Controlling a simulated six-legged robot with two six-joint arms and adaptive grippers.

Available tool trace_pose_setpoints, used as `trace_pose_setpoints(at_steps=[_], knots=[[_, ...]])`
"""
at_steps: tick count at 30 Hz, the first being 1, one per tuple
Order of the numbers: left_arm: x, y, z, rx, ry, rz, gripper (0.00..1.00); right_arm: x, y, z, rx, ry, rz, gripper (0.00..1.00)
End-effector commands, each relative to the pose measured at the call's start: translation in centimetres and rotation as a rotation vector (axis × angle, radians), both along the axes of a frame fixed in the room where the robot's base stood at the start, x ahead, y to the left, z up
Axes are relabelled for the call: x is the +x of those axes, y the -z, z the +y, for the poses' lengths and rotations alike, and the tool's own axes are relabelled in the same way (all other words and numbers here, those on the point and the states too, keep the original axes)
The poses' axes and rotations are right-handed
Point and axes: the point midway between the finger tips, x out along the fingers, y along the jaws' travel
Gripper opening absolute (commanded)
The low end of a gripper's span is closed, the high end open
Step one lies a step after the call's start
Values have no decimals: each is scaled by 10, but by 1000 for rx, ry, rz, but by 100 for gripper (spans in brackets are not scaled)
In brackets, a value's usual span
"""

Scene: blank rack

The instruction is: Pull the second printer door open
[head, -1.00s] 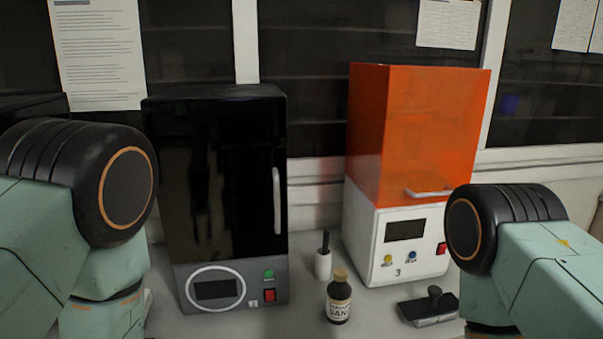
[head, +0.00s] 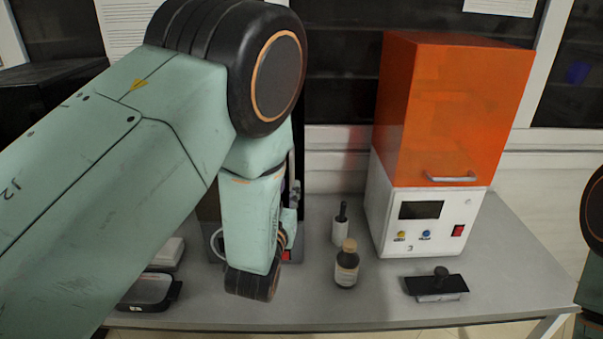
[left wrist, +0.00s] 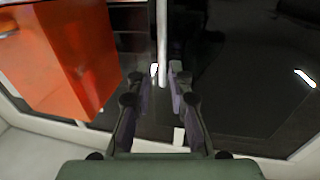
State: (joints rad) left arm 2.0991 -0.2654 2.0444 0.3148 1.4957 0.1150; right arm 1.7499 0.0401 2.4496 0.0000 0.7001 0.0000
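The second printer (head: 209,208), with a black door and grey base, is mostly hidden behind my left arm in the head view. Its light vertical door handle (left wrist: 162,40) runs down between the fingertips of my left gripper (left wrist: 166,74) in the left wrist view. The fingers stand apart on either side of the handle, with no clear grip on it. In the head view the left gripper (head: 291,208) shows only partly, beside the printer's right front edge. I cannot tell whether the door stands ajar. My right gripper is out of view.
An orange-hooded printer (head: 450,110) marked 3 stands to the right. A dark-rimmed tray (head: 150,291) sits at front left.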

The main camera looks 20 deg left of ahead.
Motion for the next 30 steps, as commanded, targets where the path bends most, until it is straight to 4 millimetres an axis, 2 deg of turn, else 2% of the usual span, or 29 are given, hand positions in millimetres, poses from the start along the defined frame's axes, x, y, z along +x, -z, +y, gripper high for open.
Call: trace_pose_setpoints(at_steps=[9, 15, 26, 30], knots=[[46, -1, 7, -1, -4, 0, 19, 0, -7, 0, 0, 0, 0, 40], [65, 0, 6, 0, 0, 3, 19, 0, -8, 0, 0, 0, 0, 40], [70, 0, 2, 1, 2, 4, 19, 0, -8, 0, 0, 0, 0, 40], [70, 0, 3, 1, 2, 4, 8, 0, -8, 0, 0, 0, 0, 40]])
